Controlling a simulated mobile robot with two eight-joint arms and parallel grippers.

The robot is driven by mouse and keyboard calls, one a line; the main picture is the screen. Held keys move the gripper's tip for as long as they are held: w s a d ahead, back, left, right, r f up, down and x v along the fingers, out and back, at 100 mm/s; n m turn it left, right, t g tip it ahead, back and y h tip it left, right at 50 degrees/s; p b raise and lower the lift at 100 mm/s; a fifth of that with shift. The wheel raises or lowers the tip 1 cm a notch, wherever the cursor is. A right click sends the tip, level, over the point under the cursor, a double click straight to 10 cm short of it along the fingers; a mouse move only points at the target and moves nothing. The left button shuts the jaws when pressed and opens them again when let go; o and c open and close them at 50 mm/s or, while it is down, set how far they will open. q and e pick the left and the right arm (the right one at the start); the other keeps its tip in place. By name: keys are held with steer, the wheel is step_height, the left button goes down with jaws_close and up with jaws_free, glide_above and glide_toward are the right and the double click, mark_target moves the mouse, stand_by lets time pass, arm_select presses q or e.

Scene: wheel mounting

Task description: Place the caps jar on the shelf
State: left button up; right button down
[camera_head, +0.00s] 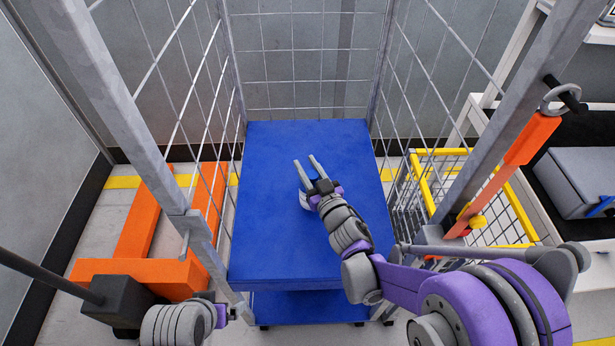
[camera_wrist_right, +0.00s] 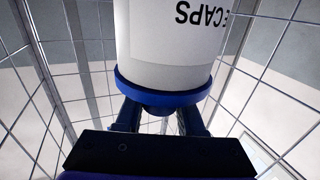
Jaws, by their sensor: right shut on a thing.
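The caps jar (camera_wrist_right: 175,45) is a white jar with dark "CAPS" lettering, upside down in the right wrist view, and a blue lid (camera_wrist_right: 160,92) at the gripper end. My right gripper (camera_wrist_right: 160,118) is shut on the lid's blue knob, one finger on each side. Whether the jar touches the shelf cannot be told.
Wire mesh (camera_head: 305,60) closes the trolley's back and sides; grey posts (camera_head: 130,120) stand at its front corners. Orange equipment (camera_head: 140,240) is on the left. A yellow-edged wire basket (camera_head: 430,180) and a bench with a grey case (camera_head: 585,180) are on the right. The visible shelf top looks clear.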

steer(key=shift+f+b, duration=0.35)
steer(key=shift+f, duration=1.3)
steer(key=shift+f, duration=0.15)
steer(key=c, duration=0.5)
jaws_free()
steer(key=shift+r, duration=0.25)
steer(key=v, duration=1.2)
steer(key=shift+f+b, duration=0.1)
steer(key=shift+b, duration=0.2)
